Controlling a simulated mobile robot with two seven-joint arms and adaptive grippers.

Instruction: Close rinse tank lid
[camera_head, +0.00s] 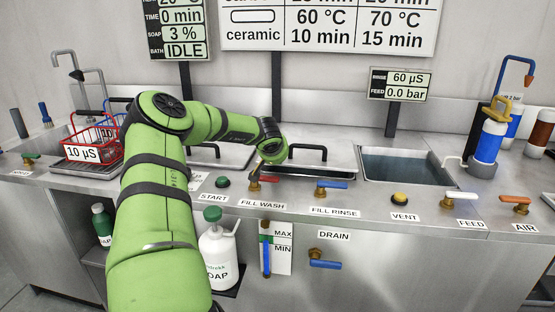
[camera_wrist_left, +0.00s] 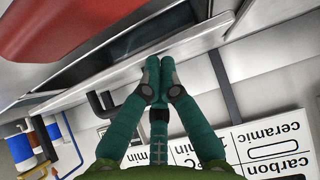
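The rinse tank (camera_head: 405,168) stands open on the right of the counter. A steel lid (camera_head: 340,171) with a black bar handle (camera_head: 308,149) lies just left of the opening, with a dark gap along its front edge. The handle also shows in the left wrist view (camera_wrist_left: 99,106). My left gripper (camera_wrist_left: 155,75) has its teal fingertips together, with nothing seen between them. It is at the left end of the lid, beside the handle; contact cannot be told. In the head view its fingers are hidden behind my wrist. My right gripper is not in view.
A second black lid handle (camera_head: 205,148) is left of my wrist. Fill valves with a red lever (camera_head: 266,179) and a blue lever (camera_head: 333,184) stand at the front. Bottles (camera_head: 487,140) stand right of the tank. A red basket (camera_head: 95,143) is at left.

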